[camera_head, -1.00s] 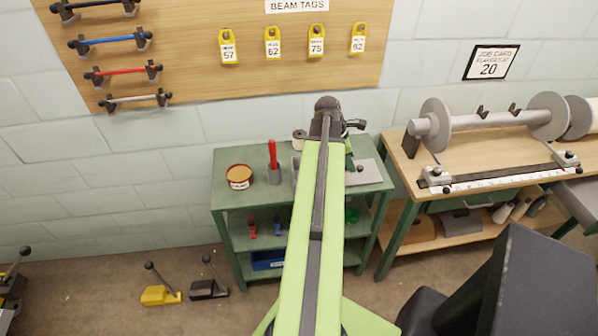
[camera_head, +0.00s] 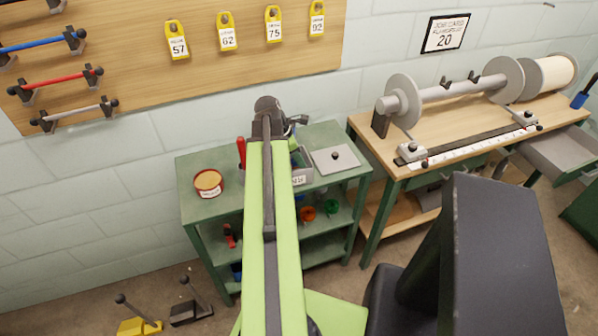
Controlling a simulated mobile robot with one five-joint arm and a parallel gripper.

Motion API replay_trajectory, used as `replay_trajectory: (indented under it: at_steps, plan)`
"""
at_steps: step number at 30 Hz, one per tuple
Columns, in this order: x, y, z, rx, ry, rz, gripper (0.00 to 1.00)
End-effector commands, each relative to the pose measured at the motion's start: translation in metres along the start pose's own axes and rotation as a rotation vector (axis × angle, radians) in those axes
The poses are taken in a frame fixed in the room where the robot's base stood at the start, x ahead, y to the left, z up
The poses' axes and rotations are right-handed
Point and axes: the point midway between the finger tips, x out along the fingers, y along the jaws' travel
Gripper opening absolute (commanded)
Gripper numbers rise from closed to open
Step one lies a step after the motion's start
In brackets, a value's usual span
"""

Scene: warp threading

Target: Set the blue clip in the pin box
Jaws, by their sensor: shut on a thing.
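The pin box is likely the small grey box (camera_head: 299,180) on the green bench top; its partly covered label ends in "NS". My long green arm crosses in front and hides its left side. My gripper is not clearly visible; the end of the arm folds down behind the upper link, above the box area. I cannot make out the blue clip; it may be behind my arm. A grey plate with a black knob (camera_head: 335,160) lies to the right of the box.
A tin (camera_head: 208,183) and a red-handled tool (camera_head: 241,152) stand left of the box on the green bench (camera_head: 197,211). A wooden bench (camera_head: 362,131) with a beam roller (camera_head: 455,90) is on the right. Lever tools (camera_head: 190,312) are on the floor.

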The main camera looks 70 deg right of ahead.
Motion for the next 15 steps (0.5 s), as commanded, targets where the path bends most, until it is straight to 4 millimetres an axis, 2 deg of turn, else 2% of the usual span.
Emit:
replay_trajectory:
  at_steps: [7,15]
  plan:
    - [0.036,0.0,-0.013,0.002,0.0,-0.001,0.0]
    - [0.033,0.0,-0.012,0.003,0.0,-0.001,0.0]
